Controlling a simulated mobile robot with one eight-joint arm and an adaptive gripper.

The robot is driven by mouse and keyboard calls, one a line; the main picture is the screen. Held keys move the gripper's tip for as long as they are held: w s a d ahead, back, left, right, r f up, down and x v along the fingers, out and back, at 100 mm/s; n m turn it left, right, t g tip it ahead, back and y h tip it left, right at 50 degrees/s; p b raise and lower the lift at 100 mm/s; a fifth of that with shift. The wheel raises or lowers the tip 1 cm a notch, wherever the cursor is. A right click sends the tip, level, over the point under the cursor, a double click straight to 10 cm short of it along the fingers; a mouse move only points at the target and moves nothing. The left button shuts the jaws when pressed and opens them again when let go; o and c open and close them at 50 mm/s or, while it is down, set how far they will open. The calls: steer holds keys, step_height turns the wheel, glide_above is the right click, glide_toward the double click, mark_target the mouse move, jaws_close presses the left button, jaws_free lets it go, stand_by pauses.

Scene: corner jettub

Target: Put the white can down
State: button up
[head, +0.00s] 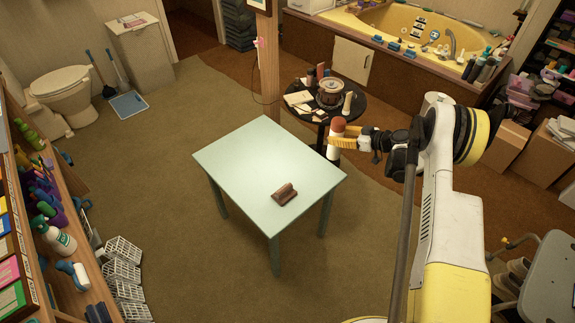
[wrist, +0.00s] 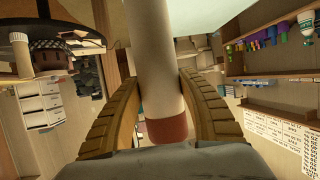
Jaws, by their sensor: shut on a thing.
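The white can (head: 334,153) has a reddish-brown end that points up in the head view. In the wrist view the can (wrist: 156,55) runs up the middle, with its reddish-brown end close to the camera. My gripper (head: 342,143) is shut around the can, with a yellow ridged finger on each side of it in the wrist view (wrist: 163,103). The can appears beside the far right corner of the pale green table (head: 240,160), held up in the air. Its lower end is hard to make out against the background.
A brown block-like object (head: 285,194) lies on the table's near right part; the rest of the tabletop is bare. A round black table (head: 350,112) crowded with items stands behind the can. Shelves (head: 75,235) line the left, and a tub (head: 440,35) is at the back.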

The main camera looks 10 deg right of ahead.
steer(key=a+f+b, duration=0.5)
steer(key=a+f, duration=0.4)
steer(key=shift+s+f, duration=0.25)
steer(key=o, duration=1.3)
steer(key=shift+f, duration=0.15)
